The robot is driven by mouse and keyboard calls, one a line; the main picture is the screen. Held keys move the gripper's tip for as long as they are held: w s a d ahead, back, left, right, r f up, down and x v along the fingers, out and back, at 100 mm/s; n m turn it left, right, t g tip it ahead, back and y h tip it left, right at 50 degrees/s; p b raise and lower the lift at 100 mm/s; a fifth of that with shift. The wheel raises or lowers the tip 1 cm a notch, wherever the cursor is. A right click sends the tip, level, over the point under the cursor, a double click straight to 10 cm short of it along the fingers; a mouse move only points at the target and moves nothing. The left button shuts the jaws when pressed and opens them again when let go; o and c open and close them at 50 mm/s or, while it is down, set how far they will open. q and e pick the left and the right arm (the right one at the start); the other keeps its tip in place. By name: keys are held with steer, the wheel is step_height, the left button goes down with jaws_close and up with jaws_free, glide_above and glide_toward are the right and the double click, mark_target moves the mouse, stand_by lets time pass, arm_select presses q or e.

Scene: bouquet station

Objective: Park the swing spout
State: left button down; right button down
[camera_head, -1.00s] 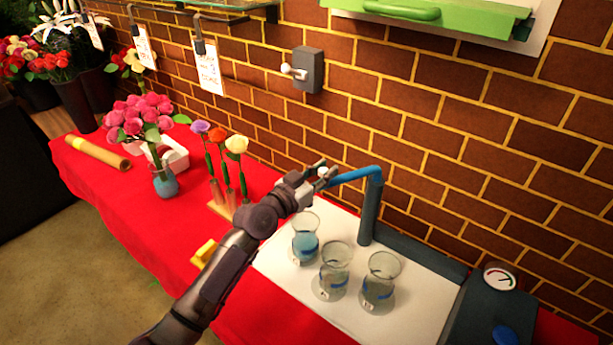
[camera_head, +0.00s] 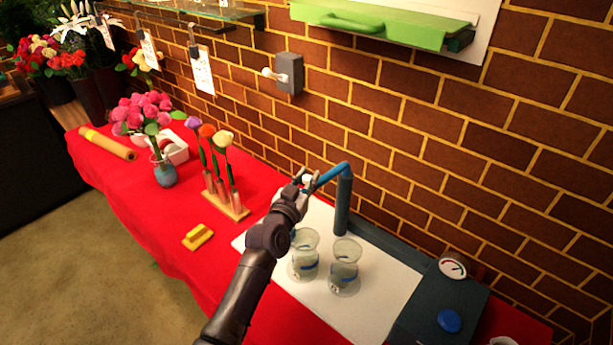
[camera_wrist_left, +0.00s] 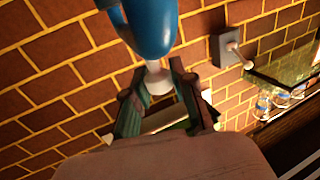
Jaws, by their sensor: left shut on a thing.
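The swing spout (camera_head: 333,172) is a blue arm on top of an upright dark teal post (camera_head: 342,208) near the brick wall. It points left and toward me in the head view. My left gripper (camera_head: 307,183) is shut on the spout's free end, above the white mat. In the left wrist view the blue spout (camera_wrist_left: 150,28) comes down from the top, and its pale nozzle tip (camera_wrist_left: 158,82) sits between the fingers of my left gripper (camera_wrist_left: 156,92). My right gripper is not in view.
Two glass vases (camera_head: 305,258) (camera_head: 345,268) stand on the white mat (camera_head: 375,300) below the spout. A dark unit with a gauge (camera_head: 453,268) and blue button (camera_head: 449,320) is at right. A flower rack (camera_head: 232,208) and yellow block (camera_head: 197,237) are left of my arm.

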arm_select(q)
steer(key=c, duration=1)
jaws_free()
steer(key=shift+s+a+f, duration=0.1)
steer(key=shift+s+a, duration=0.05)
steer(key=shift+s, duration=0.2)
steer(key=v, duration=1.1)
steer(key=shift+a, duration=0.1)
